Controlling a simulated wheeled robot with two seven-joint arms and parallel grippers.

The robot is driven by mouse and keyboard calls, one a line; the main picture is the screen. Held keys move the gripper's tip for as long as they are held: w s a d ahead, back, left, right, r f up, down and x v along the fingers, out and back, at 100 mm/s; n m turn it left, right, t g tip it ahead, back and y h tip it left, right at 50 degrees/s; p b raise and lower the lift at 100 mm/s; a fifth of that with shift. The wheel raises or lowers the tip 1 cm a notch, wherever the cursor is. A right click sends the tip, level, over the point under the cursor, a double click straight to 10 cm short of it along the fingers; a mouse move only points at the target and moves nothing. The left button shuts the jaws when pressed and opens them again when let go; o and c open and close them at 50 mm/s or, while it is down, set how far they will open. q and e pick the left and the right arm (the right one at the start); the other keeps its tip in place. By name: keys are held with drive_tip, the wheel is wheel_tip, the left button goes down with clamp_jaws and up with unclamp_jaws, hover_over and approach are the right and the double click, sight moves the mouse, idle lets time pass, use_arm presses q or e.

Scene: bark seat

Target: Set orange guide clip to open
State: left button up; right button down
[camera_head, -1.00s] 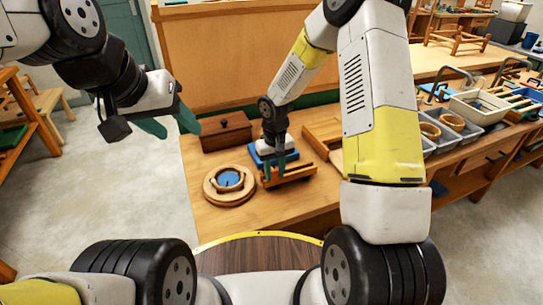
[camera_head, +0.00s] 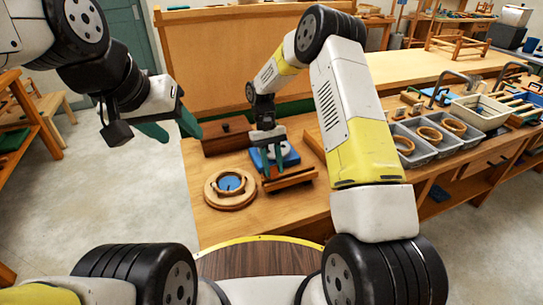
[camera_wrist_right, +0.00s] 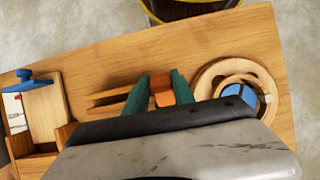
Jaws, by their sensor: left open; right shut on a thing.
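An orange clip (camera_wrist_right: 162,90) shows in the right wrist view between the two green fingers of my right gripper (camera_wrist_right: 161,92), which is shut on it. A wooden rail (camera_wrist_right: 108,97) runs up to it from the left. In the head view my right gripper (camera_head: 271,165) points down over the bench, at the left end of the wooden rail (camera_head: 292,179); the clip is too small and hidden to tell there. Whether the clip is set open or closed cannot be told. My left gripper (camera_head: 170,127) is open and empty, in the air left of the bench.
A round wooden ring piece with a blue centre (camera_head: 230,188) lies just left of the rail. A blue block (camera_head: 287,156) and a dark wooden box (camera_head: 228,135) stand behind. Grey trays with rings (camera_head: 429,137) are at right.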

drive_tip(key=shift+w+a+r+g+h, duration=0.15)
drive_tip(key=shift+w+r+g+h, duration=0.15)
drive_tip(key=shift+w+g, duration=0.35)
drive_tip(key=shift+s, duration=0.1)
use_arm(q)
drive_tip(key=shift+w+d+f, duration=0.1)
drive_tip(key=shift+w, duration=0.1)
drive_tip(key=c, duration=0.7)
drive_tip(key=w+d+f+m, duration=0.1)
drive_tip(key=w+d, duration=0.1)
drive_tip(key=w+d+f+m, duration=0.2)
drive_tip(key=w, duration=0.1)
drive_tip(key=w+d+f+m+g+h, duration=0.1)
drive_tip(key=w+d+m, duration=0.1)
drive_tip(key=w, duration=0.1)
drive_tip(key=shift+w+d+f, duration=0.1)
drive_tip(key=shift+d+f, duration=0.1)
drive_tip(key=shift+f, duration=0.2)
clamp_jaws()
drive_tip(key=m, duration=0.8)
hover_over(273, 172)
drive_tip(key=s, duration=0.1)
drive_tip(key=shift+g+y, duration=0.3)
drive_tip(key=shift+y, duration=0.1)
wheel_tip(273, 172, down, 20)
drive_tip(key=shift+f, duration=0.15)
drive_tip(key=shift+w+f, duration=0.35)
drive_tip(key=shift+w, duration=0.15)
